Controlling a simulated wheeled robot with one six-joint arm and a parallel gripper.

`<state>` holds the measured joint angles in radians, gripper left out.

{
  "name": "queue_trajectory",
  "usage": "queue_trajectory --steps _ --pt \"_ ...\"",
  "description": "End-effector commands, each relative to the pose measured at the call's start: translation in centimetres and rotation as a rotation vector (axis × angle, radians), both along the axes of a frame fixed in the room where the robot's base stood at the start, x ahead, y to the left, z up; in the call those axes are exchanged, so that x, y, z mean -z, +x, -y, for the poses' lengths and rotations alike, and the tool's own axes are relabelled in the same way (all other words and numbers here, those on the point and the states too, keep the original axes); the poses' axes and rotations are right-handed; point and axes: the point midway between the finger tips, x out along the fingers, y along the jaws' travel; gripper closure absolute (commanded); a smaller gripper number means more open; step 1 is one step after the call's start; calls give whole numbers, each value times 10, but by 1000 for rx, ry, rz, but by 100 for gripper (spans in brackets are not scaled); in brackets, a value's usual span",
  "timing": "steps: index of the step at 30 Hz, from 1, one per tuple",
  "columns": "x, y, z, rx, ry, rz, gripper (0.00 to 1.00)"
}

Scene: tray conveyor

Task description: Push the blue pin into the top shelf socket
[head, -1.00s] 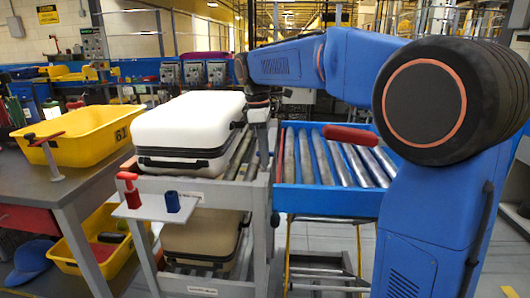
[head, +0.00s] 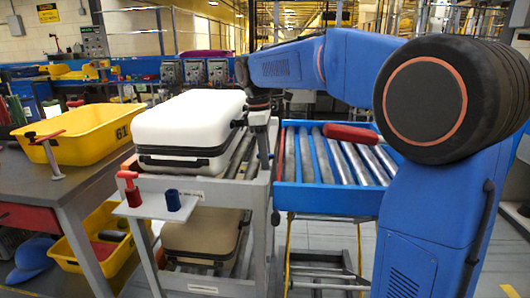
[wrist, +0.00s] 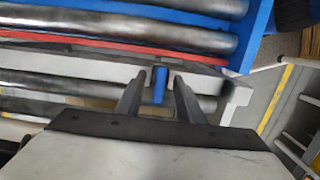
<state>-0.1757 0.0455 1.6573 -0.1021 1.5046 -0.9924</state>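A blue pin (wrist: 160,86) stands at a grey cart rail in the wrist view, between my gripper's two fingers. A strip of background shows on each side of it, so the fingers look apart from it. My gripper (wrist: 159,76) is open. In the head view my gripper is a dark shape above the cart's right side, its fingertips largely hidden by the grey frame. A blue patch (head: 270,157) shows there, probably the pin. How deep the pin sits, and the socket itself, cannot be made out.
A small side ledge (head: 150,208) carries a red clamp (head: 129,188) and a blue cylinder (head: 173,200). A white case (head: 188,125) fills the cart's top shelf. A blue roller conveyor (head: 325,200) with a red object (head: 350,133) stands right.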

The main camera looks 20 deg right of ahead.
Motion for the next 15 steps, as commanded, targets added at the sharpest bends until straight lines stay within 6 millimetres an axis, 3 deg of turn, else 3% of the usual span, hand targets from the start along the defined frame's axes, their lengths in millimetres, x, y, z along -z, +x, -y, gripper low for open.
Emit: queue_trajectory --steps 7,15 --pt "-20 2 -2 0 0 2 65" --pt "-72 5 -8 0 0 2 65"
